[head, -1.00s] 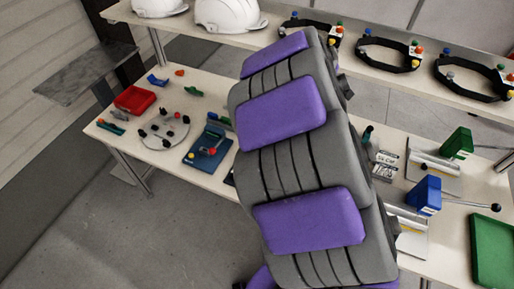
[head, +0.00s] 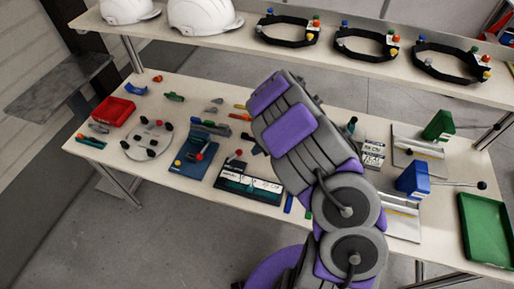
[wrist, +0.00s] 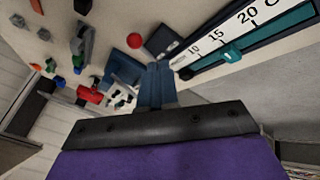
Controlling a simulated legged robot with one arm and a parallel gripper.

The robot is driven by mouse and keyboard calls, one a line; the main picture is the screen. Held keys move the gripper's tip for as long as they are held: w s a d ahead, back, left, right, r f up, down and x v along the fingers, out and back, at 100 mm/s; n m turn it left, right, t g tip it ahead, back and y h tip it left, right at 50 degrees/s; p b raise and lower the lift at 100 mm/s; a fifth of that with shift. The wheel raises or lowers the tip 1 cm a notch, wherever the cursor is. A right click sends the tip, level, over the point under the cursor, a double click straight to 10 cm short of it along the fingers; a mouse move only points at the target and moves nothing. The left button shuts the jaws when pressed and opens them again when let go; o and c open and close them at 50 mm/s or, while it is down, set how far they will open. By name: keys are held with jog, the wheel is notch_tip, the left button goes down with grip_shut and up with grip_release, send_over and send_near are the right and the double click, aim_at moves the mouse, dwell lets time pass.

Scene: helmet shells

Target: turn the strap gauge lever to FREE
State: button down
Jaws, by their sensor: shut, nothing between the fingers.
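The strap gauge (head: 262,186) is a dark plate with a white scale panel and teal strip, near the table's front edge. The wrist view shows its numbered scale (wrist: 222,36) and teal slider (wrist: 232,54) up close. A red ball knob (head: 238,152), apparently the gauge lever's, stands at the plate's back left; it also shows in the wrist view (wrist: 134,40). Any FREE marking is not readable. My gripper (wrist: 157,68) is shut and empty, its blue fingertips close to the knob with a small gap in the picture.
A blue fixture (head: 190,172) with a red knob stands just left of the gauge. Further left are a round grey plate (head: 135,141) and red tray (head: 112,110). Blue (head: 413,180) and green (head: 438,125) blocks stand right, beside a green tray (head: 487,228). A shelf with helmets runs behind.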

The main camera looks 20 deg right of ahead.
aim_at(234, 156)
jog(key=b+x, duration=0.1)
jog(key=x, duration=0.4)
jog(key=shift+w+a+f, duration=0.1)
jog(key=shift+a+f, duration=0.2)
jog(key=shift+w+a+f, duration=0.35)
jog(key=shift+w+a, duration=0.05)
jog(key=shift+w, duration=0.2)
jog(key=shift+w+a+f, duration=0.4)
jog(key=shift+w, duration=0.25)
jog(key=shift+w+f, duration=0.15)
jog(key=shift+w, duration=0.1)
jog(key=shift+w+d+f+b, duration=0.15)
jog(key=shift+w+d+b, duration=0.15)
jog(key=shift+d, duration=0.15)
jog(key=shift+a, duration=0.1)
